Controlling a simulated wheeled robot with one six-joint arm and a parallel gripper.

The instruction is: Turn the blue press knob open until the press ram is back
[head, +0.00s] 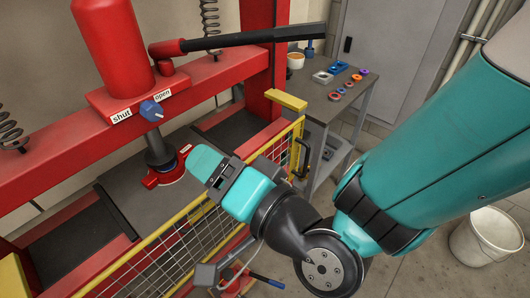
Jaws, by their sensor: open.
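The blue press knob (151,110) sits on the front of the red press block, between a "shut" label (121,116) on its left and an "open" label (162,95) on its upper right. Its small pale mark is too small to read surely. The dark press ram (158,148) extends down below the block, to a red ringed piece (167,172) on the grey press bed. My gripper (207,166) is open, to the right of and below the knob in the picture, apart from it. No object shows between its fingers, though the gap is partly hidden.
A long black pump lever (250,39) reaches right above the knob. A yellow mesh guard (205,225) stands along the press front. A grey side table (345,97) holds small coloured parts. A white bucket (487,237) stands on the floor at right.

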